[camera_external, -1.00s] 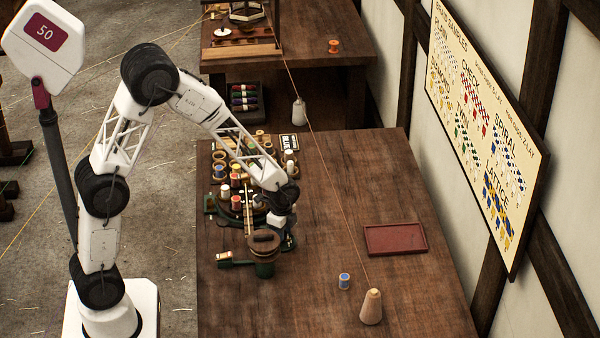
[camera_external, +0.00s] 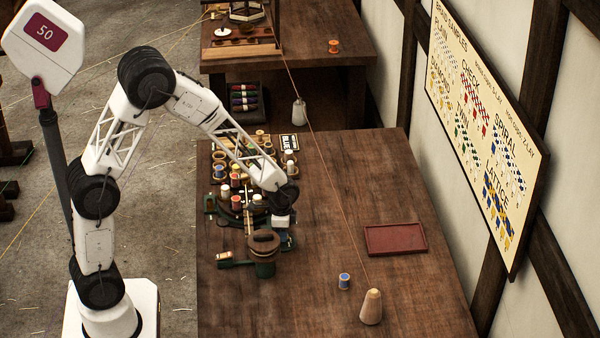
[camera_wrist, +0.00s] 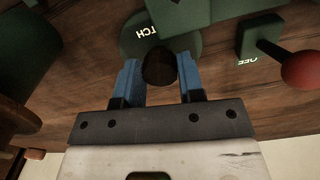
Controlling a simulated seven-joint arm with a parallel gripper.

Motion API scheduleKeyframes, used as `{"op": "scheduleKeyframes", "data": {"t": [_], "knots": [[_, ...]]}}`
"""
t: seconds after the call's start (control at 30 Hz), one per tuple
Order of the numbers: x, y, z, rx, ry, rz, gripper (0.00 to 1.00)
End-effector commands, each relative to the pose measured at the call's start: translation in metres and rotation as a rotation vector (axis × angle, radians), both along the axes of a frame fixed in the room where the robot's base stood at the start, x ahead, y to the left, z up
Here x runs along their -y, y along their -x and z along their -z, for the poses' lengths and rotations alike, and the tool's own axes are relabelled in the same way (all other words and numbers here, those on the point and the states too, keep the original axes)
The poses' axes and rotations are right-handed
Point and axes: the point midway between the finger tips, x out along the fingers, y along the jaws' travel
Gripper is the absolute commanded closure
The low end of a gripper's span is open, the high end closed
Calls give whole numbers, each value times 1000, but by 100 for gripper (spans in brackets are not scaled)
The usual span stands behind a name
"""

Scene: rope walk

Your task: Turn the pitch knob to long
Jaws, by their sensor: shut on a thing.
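The pitch knob (camera_wrist: 159,69) is a dark round knob on a green plate (camera_wrist: 135,40) in the wrist view. White letters "TCH" show beside it; the rest of the label is hidden behind the knob or cut off. My gripper (camera_wrist: 159,64) has one blue finger on each side of the knob and is shut on it. No pointer or "long" mark is readable. In the external view my gripper (camera_external: 284,222) is at the right side of the green braiding machine (camera_external: 265,268), and the knob is hidden there.
A red ball-ended lever (camera_wrist: 302,70) stands right of the knob on a green block marked "OFF" (camera_wrist: 246,60). Several bobbins stand on the machine. A red tray (camera_external: 395,239), a blue spool (camera_external: 344,281) and a wooden cone (camera_external: 371,306) are on the table's right part.

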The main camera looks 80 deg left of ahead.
Motion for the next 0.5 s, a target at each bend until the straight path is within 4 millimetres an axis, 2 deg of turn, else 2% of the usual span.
{"op": "scheduleKeyframes", "data": {"t": [0.23, 0.5], "knots": [[0, 0, 0, 0, 0, -183, 88], [0, 0, -1, 1, 0, -295, 88]]}}
